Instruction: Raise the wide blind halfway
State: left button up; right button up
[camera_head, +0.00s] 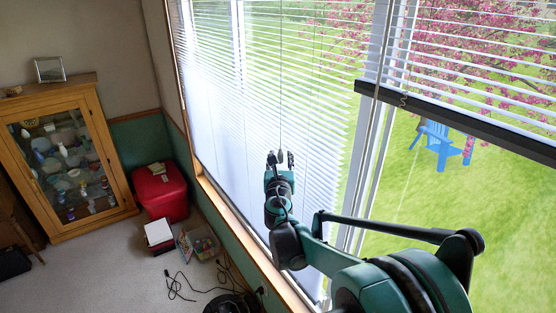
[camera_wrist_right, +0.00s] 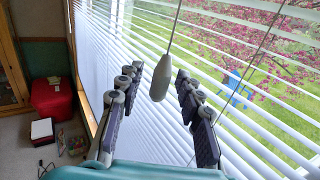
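The wide blind (camera_head: 225,100) hangs with its white slats lowered over the large window; it also fills much of the right wrist view (camera_wrist_right: 105,60). A thin cord (camera_wrist_right: 177,28) ends in a pale grey pull tassel (camera_wrist_right: 160,78). My right gripper (camera_head: 280,157) is in front of the wide blind, its fingers pointing up. In the right wrist view, my right gripper (camera_wrist_right: 158,88) is open, and the tassel appears in the gap between its fingers, with space on both sides. I see no contact. My left gripper is in neither view.
A narrower blind at right is partly raised, its dark bottom rail (camera_head: 460,120) across the window. A wooden sill (camera_head: 240,235) runs below the wide blind. A glass cabinet (camera_head: 70,160), red box (camera_head: 160,192), small bins (camera_head: 198,243) and black cables (camera_head: 180,285) stand at left.

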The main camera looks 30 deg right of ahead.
grip_shut()
notch_tip(320, 180, down, 9)
jog(key=b, duration=0.8)
notch_tip(320, 180, down, 9)
jog(key=b, duration=0.7)
jog(key=shift+b, duration=0.4)
notch_tip(320, 180, down, 9)
jog(key=b, duration=0.7)
jog(key=shift+b, duration=0.35)
notch_tip(320, 180, down, 9)
jog(key=b, duration=0.7)
jog(key=shift+b, duration=0.35)
